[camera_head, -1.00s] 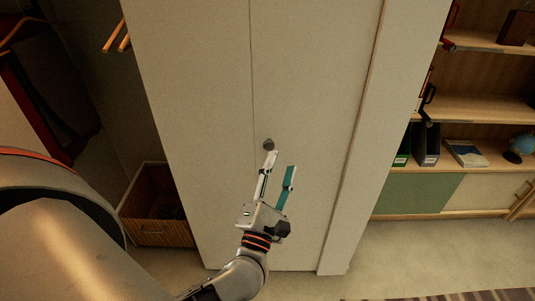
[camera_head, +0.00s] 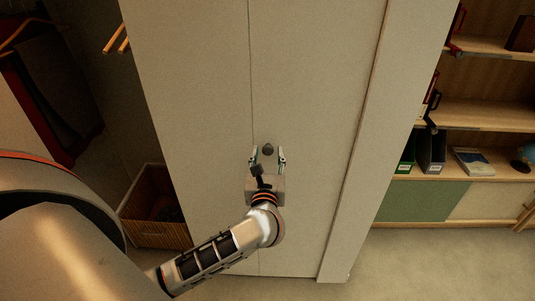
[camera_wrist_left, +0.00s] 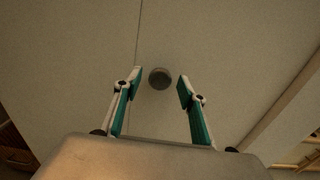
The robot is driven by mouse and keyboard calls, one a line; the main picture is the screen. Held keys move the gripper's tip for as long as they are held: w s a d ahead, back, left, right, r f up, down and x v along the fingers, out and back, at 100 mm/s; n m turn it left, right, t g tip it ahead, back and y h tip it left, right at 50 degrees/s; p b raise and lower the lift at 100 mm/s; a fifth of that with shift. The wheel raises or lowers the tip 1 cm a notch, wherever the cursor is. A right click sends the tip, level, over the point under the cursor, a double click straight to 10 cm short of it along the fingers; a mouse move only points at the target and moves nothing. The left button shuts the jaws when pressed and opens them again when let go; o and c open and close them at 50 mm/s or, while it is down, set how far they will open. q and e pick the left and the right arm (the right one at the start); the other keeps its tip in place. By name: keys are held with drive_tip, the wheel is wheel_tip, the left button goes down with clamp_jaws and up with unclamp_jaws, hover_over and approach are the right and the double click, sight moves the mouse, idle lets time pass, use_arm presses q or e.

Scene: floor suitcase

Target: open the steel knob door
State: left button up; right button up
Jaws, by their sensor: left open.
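The steel knob (camera_head: 268,149) is a small round dark-grey knob on a pale door (camera_head: 310,90), just right of a vertical seam. The door stands shut, flush with the panel left of the seam. My left gripper (camera_head: 267,155) is open in front of the door, with its fingers to either side of the knob in the head view. In the left wrist view the knob (camera_wrist_left: 160,78) shows between and slightly beyond the two fingertips (camera_wrist_left: 158,83), not touched by either. The remaining gap in depth is hard to tell. My right gripper is in neither view.
A pale post (camera_head: 375,130) stands right of the door. Shelves (camera_head: 485,112) with binders and a book are at the right. A wooden box (camera_head: 155,232) sits on the floor at the left. Carpet (camera_head: 430,265) is clear at the lower right.

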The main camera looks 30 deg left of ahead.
use_arm(q)
drive_tip(key=shift+w+a, duration=0.2)
drive_tip(key=shift+w, duration=0.05)
clamp_jaws()
drive_tip(key=shift+s+d, duration=0.1)
drive_tip(key=shift+d, duration=0.05)
